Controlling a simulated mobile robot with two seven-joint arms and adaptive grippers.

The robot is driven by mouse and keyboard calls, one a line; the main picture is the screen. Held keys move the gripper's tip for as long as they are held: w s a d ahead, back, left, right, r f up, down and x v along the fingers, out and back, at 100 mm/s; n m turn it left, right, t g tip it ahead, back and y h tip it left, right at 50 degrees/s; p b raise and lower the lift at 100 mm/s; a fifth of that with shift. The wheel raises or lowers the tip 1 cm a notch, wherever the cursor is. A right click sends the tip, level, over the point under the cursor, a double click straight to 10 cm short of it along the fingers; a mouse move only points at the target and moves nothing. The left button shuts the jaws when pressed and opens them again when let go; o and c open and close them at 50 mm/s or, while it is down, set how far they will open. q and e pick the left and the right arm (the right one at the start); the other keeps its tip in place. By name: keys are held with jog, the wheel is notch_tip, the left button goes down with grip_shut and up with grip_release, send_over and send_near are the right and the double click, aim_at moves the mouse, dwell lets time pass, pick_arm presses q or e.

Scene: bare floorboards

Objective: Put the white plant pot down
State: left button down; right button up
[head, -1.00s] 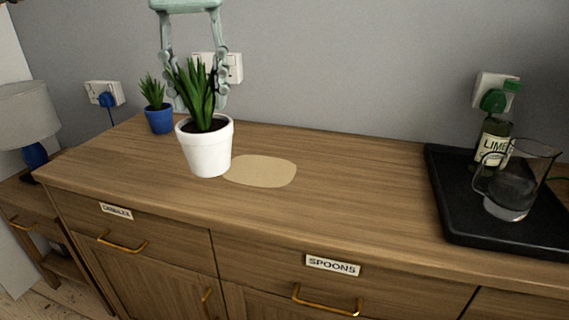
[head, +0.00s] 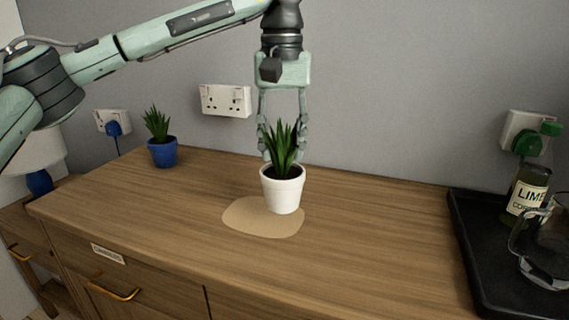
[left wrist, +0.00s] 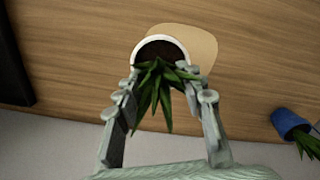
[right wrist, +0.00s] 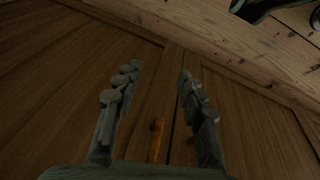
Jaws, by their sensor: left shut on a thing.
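The white plant pot (head: 283,190) holds a spiky green plant and looks upright over the back right part of a flat tan patch (head: 245,217) on the wooden top. I cannot tell whether its base touches the patch. My left gripper (head: 283,152) comes from above and behind, shut on the pot, its fingers either side of the plant near the rim. In the left wrist view the pot's white rim (left wrist: 146,44) sits between the fingertips, with the tan patch (left wrist: 203,43) showing beside it. My right gripper (right wrist: 160,82) is open and empty, facing cabinet doors.
A blue pot (head: 163,153) with a small plant stands at the back left. A black tray (head: 480,262) with a green-capped lime bottle (head: 530,190) and a glass jug (head: 545,250) is at the right. The wooden top (head: 375,235) between patch and tray is clear.

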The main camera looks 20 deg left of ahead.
aim_at(284, 166)
pick_arm(q)
jog(key=shift+w+d+f, duration=0.15)
jog(key=shift+w+f, duration=0.1)
jog(key=shift+f, duration=1.85)
jog(key=shift+f, duration=0.1)
jog(key=c, duration=1)
grip_release()
jog(key=shift+f, duration=0.1)
jog(key=shift+o, duration=0.2)
notch_tip(284, 166, up, 12)
jog(key=shift+r, duration=0.2)
